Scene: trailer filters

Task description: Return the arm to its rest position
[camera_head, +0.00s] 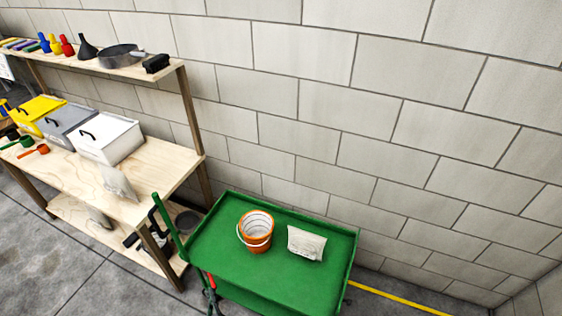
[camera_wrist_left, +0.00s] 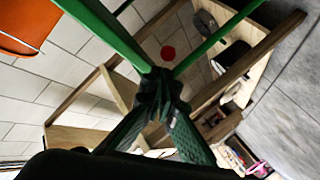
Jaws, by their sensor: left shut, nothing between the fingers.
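My left gripper (camera_wrist_left: 160,88) shows in the left wrist view, its two fingers meeting at the tips with nothing between them. Green bars (camera_wrist_left: 98,28) run behind and beside the fingertips in that view. I cannot tell whether the fingers touch them. In the head view, a small dark and red shape (camera_head: 212,294) shows low at the green cart's left side; it is too small to make out clearly. My right gripper is not in view.
A green cart (camera_head: 215,258) holds an orange bucket (camera_head: 257,232) and a pale bag (camera_head: 306,243). A wooden workbench (camera_head: 160,166) at left carries white (camera_head: 108,138), grey and yellow bins, and another pale bag (camera_head: 118,182). The block wall stands behind. Floor shows at lower left.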

